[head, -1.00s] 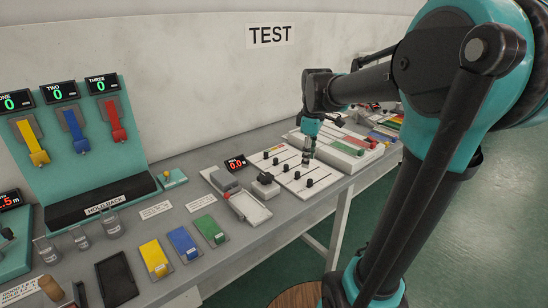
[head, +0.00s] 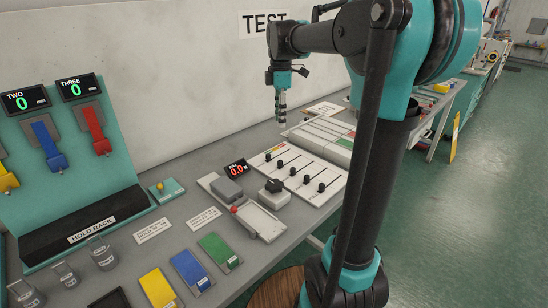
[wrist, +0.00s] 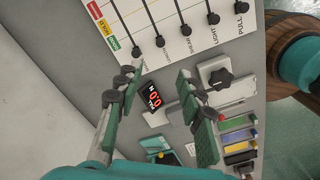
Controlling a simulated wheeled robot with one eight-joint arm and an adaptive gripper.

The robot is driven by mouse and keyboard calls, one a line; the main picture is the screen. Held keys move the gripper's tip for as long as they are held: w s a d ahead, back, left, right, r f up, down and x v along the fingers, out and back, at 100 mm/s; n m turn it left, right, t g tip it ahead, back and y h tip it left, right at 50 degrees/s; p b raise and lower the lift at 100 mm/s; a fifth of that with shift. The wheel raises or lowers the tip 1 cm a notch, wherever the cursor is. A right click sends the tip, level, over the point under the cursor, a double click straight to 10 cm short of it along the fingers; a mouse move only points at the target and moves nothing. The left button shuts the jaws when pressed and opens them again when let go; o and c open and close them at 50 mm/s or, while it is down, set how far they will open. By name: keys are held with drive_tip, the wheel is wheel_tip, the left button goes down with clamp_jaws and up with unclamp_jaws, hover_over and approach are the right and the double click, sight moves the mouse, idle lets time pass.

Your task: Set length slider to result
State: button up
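The slider panel (head: 319,169) is a white board with several parallel slots and black knobs. In the wrist view the panel (wrist: 172,14) fills the top, its knobs near the slots' lower ends. Red, yellow and green labels (wrist: 101,27) lie at its left edge. My gripper (head: 282,108) points down above the panel's far side. In the wrist view my gripper (wrist: 157,86) has its fingers apart and empty, with the leftmost knob (wrist: 136,52) just beyond them.
A small display (head: 236,169) reads 0.0 beside the panel. A black rotary knob (head: 273,186) on a white box and a grey tray device (head: 258,220) stand nearby. Yellow, blue and green (head: 219,252) blocks lie at the front. The wall is close behind the bench.

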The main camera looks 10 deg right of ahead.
sight(280, 161)
wheel_tip(280, 161, down, 17)
drive_tip(key=shift+f, duration=0.1)
idle(0.4)
clamp_jaws()
idle(0.5)
